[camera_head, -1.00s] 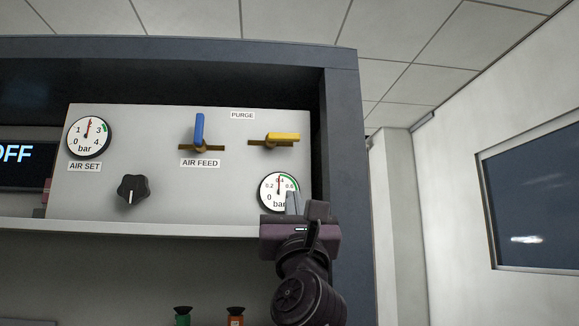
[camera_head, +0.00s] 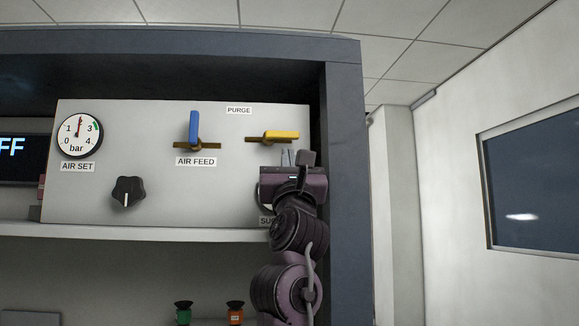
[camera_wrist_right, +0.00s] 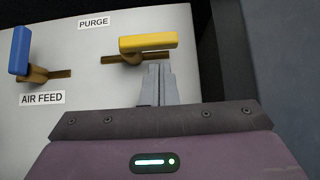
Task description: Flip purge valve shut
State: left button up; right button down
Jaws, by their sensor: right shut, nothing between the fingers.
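The purge valve's yellow lever (camera_head: 281,135) lies level on a brass pipe at the upper right of the pale panel, beside the PURGE label (camera_head: 239,110). It also shows in the right wrist view (camera_wrist_right: 148,43), pointing right from its pivot. My right gripper (camera_head: 287,154) is just below the lever, its fingers pointing up. In the right wrist view the fingertips (camera_wrist_right: 157,68) are together and empty, close under the lever; whether they touch it I cannot tell. My left gripper is not in view.
The blue AIR FEED lever (camera_head: 194,128) stands upright left of the purge valve. A black knob (camera_head: 128,191) and AIR SET gauge (camera_head: 79,135) are further left. My right arm mostly covers the lower-right gauge. The dark cabinet side wall (camera_head: 343,180) stands close on the right.

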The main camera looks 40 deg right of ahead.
jog(key=shift+r, duration=0.75)
jog(key=shift+s+d+r, duration=0.2)
jog(key=shift+s+r, duration=0.05)
jog(key=shift+r, duration=0.3)
jog(key=shift+d, duration=0.1)
